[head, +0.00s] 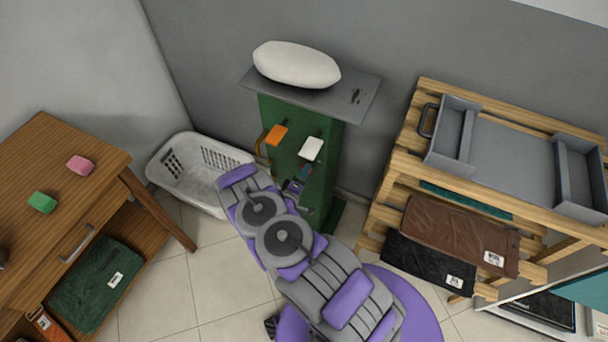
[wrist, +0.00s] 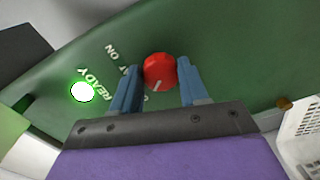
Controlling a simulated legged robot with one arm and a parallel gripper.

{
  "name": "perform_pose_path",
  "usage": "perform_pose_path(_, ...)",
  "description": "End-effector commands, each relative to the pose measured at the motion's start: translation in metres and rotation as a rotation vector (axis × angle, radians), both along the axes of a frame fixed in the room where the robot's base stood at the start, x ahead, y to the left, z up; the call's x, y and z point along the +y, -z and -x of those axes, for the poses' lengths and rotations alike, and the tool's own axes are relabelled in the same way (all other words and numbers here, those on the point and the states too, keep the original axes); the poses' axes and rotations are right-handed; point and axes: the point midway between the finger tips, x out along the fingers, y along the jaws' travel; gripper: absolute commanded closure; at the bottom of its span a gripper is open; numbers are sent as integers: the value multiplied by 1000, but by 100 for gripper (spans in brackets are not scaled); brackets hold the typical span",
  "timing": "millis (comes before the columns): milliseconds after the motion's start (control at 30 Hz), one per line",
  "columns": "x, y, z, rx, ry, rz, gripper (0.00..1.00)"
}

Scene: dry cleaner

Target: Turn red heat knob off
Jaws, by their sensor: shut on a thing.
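The red heat knob (wrist: 160,71) is on the green panel (wrist: 225,50) in the wrist view, with a white pointer mark toward its lower edge. My gripper (wrist: 160,80) has its two blue fingers on either side of the knob and is shut on it. Lettering beside the knob reads "READY" and partly "AT ON"; other lettering is hidden by a finger. A lit green-white lamp (wrist: 82,92) glows by "READY". In the head view my gripper (head: 297,186) is at the front of the green press stand (head: 328,150); the knob is hidden there.
A white pillow-like pad (head: 296,64) lies on the stand's top. A laundry basket (head: 180,178) stands left, a wooden rack (head: 400,160) right, and a wooden table (head: 60,200) far left.

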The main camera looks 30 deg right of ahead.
Motion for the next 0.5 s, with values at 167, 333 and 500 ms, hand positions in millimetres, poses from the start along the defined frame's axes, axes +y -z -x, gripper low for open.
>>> perform_pose_path(167, 4, 0, -4, 45, -12, 34, 87)
perform_pose_path(333, 4, 0, -4, 67, -12, 51, 87)
perform_pose_path(500, 4, 1, -4, 74, -12, 55, 87)
